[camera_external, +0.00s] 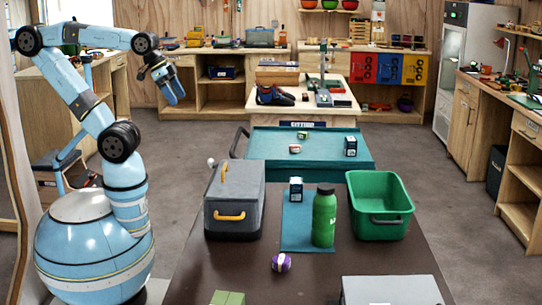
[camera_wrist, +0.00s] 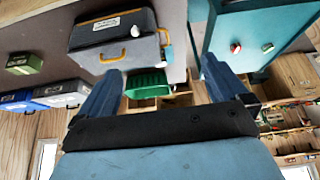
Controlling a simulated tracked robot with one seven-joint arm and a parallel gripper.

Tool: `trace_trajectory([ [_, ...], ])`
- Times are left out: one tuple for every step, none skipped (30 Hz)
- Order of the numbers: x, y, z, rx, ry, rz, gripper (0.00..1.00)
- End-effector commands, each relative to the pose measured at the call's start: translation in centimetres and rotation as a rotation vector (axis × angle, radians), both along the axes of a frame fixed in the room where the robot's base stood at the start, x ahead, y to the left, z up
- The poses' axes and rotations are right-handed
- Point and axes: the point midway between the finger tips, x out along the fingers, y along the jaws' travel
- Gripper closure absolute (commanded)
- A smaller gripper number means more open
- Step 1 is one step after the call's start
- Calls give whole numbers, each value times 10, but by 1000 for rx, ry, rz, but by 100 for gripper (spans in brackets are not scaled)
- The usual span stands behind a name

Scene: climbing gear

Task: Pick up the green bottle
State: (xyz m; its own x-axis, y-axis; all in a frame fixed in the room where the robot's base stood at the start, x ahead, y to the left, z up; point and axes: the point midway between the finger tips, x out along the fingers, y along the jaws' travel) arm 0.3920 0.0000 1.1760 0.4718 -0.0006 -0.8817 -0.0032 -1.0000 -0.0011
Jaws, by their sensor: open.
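The green bottle (camera_external: 324,216) stands upright with a dark cap on a teal mat (camera_external: 297,229) on the dark table. It is left of the green bin (camera_external: 380,228) and right of the grey toolbox. I cannot make it out in the wrist view. My gripper (camera_external: 174,96) is raised at the upper left, well away from the bottle. In the wrist view my gripper (camera_wrist: 160,70) has its two blue fingers spread wide with nothing held between them.
The grey toolbox (camera_external: 235,205) with yellow handles stands left of the mat. A small dark box (camera_external: 296,189) stands behind the bottle. A purple-and-white item (camera_external: 281,263) and a light grey case (camera_external: 390,291) are in front. A teal-topped table (camera_external: 270,147) stands behind.

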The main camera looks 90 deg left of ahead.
Motion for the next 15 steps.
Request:
trace_trajectory([
  [-1, 0, -1, -1, -1, 4, 0],
  [-1, 0, -1, -1, -1, 5, 0],
  [-1, 0, -1, -2, -1, 6, 0],
  [-1, 0, -1, -1, -1, 5, 0],
  [-1, 0, -1, -1, 0, 5, 0],
  [-1, 0, -1, -1, 0, 5, 0],
  [-1, 0, -1, -1, 0, 5, 0],
  [-1, 0, -1, -1, 0, 5, 0],
  [-1, 0, -1, -1, 0, 4, 0],
  [-1, 0, -1, -2, 0, 4, 0],
  [-1, 0, -1, -2, 0, 4, 0],
  [-1, 0, -1, -1, 0, 4, 0],
  [-1, 0, 0, -2, -1, 4, 0],
  [-1, 0, 1, -2, -1, 4, 0],
  [-1, 0, 4, -2, -2, 4, 0],
])
